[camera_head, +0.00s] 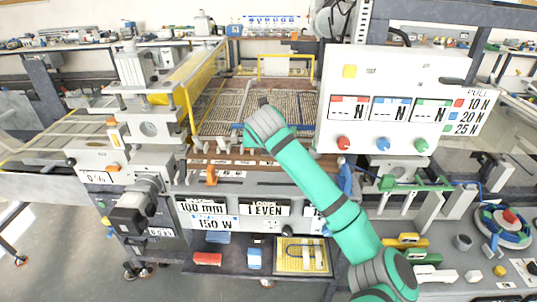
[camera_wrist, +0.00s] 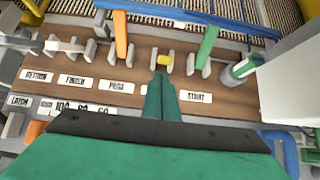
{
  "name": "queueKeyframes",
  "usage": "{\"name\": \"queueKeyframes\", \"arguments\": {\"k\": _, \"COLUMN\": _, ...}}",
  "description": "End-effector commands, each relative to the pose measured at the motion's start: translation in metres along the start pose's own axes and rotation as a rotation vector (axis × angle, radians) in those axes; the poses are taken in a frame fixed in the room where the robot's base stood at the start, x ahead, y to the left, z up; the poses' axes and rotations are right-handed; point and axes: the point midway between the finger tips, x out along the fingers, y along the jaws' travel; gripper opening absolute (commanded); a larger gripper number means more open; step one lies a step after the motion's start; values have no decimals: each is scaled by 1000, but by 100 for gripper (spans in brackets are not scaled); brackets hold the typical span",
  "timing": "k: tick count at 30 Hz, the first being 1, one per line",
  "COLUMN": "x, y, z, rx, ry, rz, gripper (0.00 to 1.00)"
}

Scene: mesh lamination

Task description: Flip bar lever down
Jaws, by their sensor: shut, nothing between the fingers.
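A row of small levers stands on a brown panel (camera_wrist: 135,60), above printed white labels. An orange lever (camera_wrist: 120,38) and a green lever (camera_wrist: 206,46) stand up between grey brackets. A short yellow piece (camera_wrist: 166,60) sits between brackets in the middle, and a white lever (camera_wrist: 64,46) lies across brackets at the left. No readable label says which one is the bar lever. My gripper (camera_wrist: 161,80) is shut and empty, its tips just in front of the yellow piece; contact cannot be told. In the head view my arm hides the fingers.
A grey post with a green ring (camera_wrist: 240,67) and a white box (camera_wrist: 292,75) stand close at the right. A wire mesh bed (camera_head: 285,100) lies behind the panel. A white display box (camera_head: 395,105) rises at the right. An orange knob (camera_head: 211,175) stands in front.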

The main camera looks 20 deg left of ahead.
Motion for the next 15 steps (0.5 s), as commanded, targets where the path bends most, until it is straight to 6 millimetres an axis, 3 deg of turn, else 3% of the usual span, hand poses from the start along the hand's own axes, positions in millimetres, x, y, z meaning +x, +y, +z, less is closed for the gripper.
{"name": "queueKeyframes", "arguments": {"k": 15, "x": 2, "y": 0, "z": 9, "rx": 0, "ry": -1, "rz": 1, "gripper": 0}}
